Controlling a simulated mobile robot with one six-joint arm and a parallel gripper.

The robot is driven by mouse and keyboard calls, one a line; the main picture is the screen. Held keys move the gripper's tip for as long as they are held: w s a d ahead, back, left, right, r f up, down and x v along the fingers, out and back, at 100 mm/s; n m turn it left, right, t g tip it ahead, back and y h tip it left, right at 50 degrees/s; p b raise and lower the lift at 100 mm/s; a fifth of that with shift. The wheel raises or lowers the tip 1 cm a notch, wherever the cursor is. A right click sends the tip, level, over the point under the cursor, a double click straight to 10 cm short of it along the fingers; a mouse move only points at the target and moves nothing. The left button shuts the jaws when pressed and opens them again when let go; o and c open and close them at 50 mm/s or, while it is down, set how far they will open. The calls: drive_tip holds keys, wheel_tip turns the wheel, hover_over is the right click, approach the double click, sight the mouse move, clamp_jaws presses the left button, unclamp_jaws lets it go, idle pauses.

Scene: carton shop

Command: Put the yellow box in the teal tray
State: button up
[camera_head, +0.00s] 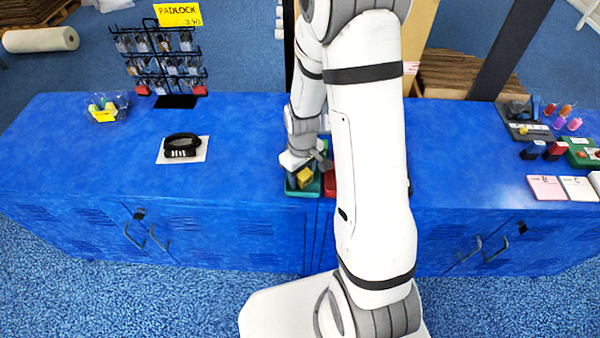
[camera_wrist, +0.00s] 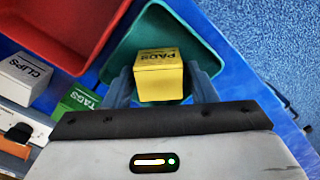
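The yellow box (camera_wrist: 158,80), labelled PADS, is between the two fingers of my gripper (camera_wrist: 160,86) in the wrist view. The fingers lie against its left and right sides, and my gripper looks shut on it. The box is seen against the inside of the teal tray (camera_wrist: 203,48); I cannot tell whether it touches the tray floor. In the head view the yellow box (camera_head: 305,178) shows at my gripper (camera_head: 308,172), over the teal tray (camera_head: 290,191) near the counter's front edge. My arm hides part of the tray's surroundings.
A red tray (camera_wrist: 60,62) stands beside the teal tray, with a white CLIPS box (camera_wrist: 25,78) and a green TAGS box (camera_wrist: 76,99) nearby. A black item on a white mat (camera_head: 201,150) lies left on the blue counter (camera_head: 245,130). The counter between is clear.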

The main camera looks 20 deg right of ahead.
drive_tip(key=shift+o, duration=0.7)
drive_tip(key=shift+r, duration=0.3)
wheel_tip(320, 180, up, 12)
drive_tip(key=p, duration=0.1)
drive_tip(key=s+r+m+t, duration=0.2)
drive_tip(key=s+r+m, duration=0.3)
drive_tip(key=s+r, duration=0.7)
drive_tip(key=shift+s+r, duration=0.15)
drive_tip(key=shift+s, duration=0.95)
